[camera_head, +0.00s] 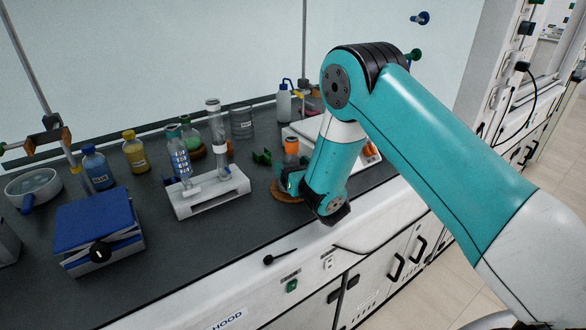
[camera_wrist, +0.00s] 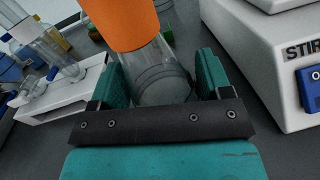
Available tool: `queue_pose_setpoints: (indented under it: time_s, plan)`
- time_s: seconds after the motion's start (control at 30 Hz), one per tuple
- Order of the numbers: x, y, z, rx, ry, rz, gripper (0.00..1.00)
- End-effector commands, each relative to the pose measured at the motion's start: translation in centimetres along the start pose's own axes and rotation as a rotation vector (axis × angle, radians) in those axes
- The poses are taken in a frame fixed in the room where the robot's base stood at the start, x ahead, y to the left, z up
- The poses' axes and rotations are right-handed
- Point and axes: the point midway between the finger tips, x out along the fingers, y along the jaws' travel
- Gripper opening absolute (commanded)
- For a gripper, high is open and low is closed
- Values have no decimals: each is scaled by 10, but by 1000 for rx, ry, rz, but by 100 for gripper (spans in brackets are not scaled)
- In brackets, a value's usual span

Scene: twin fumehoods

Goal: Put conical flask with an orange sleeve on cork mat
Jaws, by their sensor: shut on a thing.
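The conical flask with an orange sleeve (camera_head: 291,146) stands roughly upright at my gripper (camera_head: 288,182). In the wrist view its clear glass body (camera_wrist: 160,72) sits between the two teal fingers of my gripper (camera_wrist: 157,82), which is shut on it, with the orange sleeve (camera_wrist: 122,22) above. A round brown cork mat (camera_head: 284,197) shows on the dark bench below the gripper, partly hidden by it. The flask's base is hidden, so I cannot tell whether it touches the mat. The mat is not clearly visible in the wrist view.
A white stirrer (camera_wrist: 262,60) stands close on the right. A white tube rack (camera_head: 208,192) stands left, with bottles and glassware behind. A green object (camera_head: 262,157) lies behind the flask. A blue-topped stand (camera_head: 97,218) is far left. Bench space in front of the rack is clear.

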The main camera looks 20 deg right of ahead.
Motion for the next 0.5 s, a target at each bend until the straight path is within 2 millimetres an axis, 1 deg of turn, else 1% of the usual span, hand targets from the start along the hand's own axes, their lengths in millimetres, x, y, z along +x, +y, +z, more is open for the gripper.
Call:
queue_pose_setpoints:
  time_s: [0.07, 0.1, 0.17, 0.2, 0.5]
  plan:
    - [0, 0, -3, 0, -1, 1, 25]
    - [0, 0, -4, 0, 0, 0, 74]
    - [0, 0, -2, 0, 0, 0, 88]
    - [0, 0, -2, 0, 0, 0, 97]
    - [0, 0, -1, 0, 0, 0, 98]
